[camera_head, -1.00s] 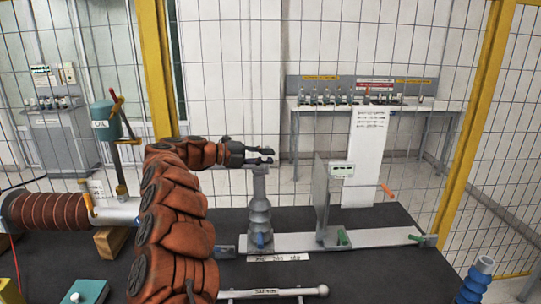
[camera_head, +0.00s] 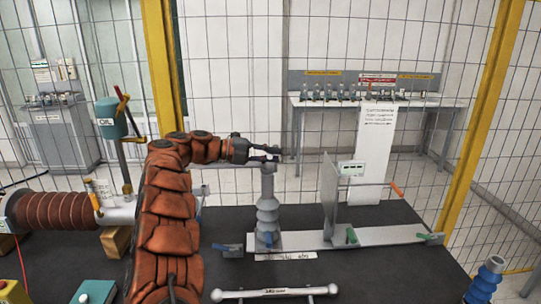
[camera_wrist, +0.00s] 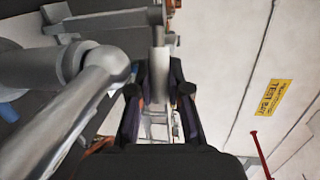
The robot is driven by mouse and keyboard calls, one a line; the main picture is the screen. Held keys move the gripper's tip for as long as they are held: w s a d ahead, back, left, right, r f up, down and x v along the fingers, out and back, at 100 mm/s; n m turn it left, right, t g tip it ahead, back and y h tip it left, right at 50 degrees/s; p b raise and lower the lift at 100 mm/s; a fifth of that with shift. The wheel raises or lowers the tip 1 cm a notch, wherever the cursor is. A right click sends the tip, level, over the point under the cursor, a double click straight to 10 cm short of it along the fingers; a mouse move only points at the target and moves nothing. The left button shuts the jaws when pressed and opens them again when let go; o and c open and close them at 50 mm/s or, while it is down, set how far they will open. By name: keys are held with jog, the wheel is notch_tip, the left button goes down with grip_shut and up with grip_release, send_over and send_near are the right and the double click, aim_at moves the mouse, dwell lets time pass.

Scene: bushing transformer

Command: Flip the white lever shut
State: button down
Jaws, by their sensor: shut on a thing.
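My gripper (camera_head: 264,153) is at the top of the grey ribbed post (camera_head: 267,215), which stands upright on a pale rail. In the wrist view my gripper (camera_wrist: 161,75) has its two dark fingers on either side of a pale rod (camera_wrist: 159,58), apparently the white lever. The jaws are shut on this rod. The fingers hide its lower part, and the exact contact is hard to make out. The head view shows little of the lever behind the fingers.
A grey upright panel (camera_head: 329,198) and an orange-tipped rod (camera_head: 396,188) stand right of the post. A white bar (camera_head: 275,293) lies in front. Wire fencing (camera_head: 240,60) and a yellow post (camera_head: 482,120) enclose the bench.

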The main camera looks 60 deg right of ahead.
jog(key=shift+s+f, duration=0.1)
jog(key=c, duration=1.1)
grip_release()
jog(key=v, duration=0.8)
jog(key=shift+s, duration=0.1)
